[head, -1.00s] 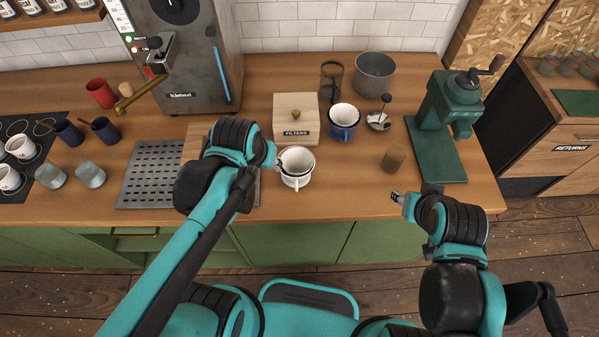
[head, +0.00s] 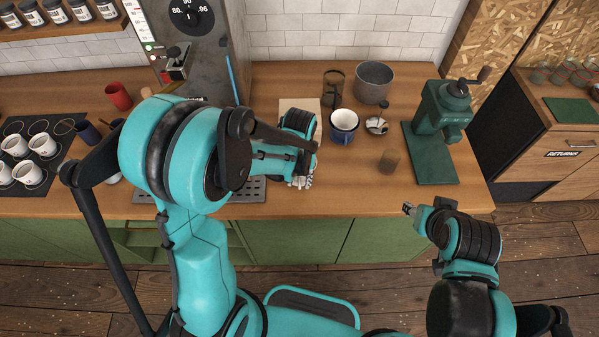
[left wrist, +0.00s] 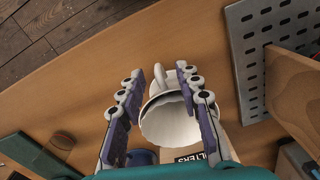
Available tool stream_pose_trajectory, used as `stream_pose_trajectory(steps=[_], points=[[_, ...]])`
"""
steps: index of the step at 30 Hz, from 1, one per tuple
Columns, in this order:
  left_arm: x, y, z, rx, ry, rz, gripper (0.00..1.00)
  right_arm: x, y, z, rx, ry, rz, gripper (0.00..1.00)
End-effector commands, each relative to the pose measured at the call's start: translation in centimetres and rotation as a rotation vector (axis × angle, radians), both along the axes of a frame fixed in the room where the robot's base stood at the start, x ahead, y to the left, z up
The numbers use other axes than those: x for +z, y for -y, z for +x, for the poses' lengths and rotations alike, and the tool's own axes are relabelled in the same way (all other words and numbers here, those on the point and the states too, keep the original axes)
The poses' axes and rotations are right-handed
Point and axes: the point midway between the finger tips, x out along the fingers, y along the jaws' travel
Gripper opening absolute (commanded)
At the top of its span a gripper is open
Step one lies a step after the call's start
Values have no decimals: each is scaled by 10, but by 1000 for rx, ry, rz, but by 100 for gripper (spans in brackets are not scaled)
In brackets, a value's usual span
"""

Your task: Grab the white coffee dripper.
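The white coffee dripper (left wrist: 170,125) stands on the wooden counter, its round mouth and handle visible in the left wrist view. In the head view my left gripper and wrist cover nearly all of it. My left gripper (left wrist: 161,70) is open, with its jointed fingers on either side of the dripper; the right-hand finger overlaps its rim in the picture. I cannot tell whether either finger touches it. In the head view my left gripper (head: 301,181) points down near the counter's front. My right gripper (head: 408,209) is at the counter's front edge, away from the dripper; its opening is unclear.
A blue mug (head: 344,128) and the wooden filters box (head: 292,103) stand just behind the dripper. A perforated metal tray (left wrist: 247,62) lies beside it. A brown cup (head: 389,160) and green grinder (head: 433,150) are to the right.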

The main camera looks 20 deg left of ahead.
Motion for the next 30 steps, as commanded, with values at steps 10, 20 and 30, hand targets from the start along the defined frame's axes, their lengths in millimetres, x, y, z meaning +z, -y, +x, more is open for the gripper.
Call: stream_pose_trajectory(steps=[10,20,30], points=[[-37,1,-1,0,1,0,34,-12,0,0,0,0,0,40],[-36,2,-1,-1,1,0,0,-11,0,0,0,0,0,40],[-36,2,-1,-1,1,0,0,-11,0,0,0,0,0,40]])
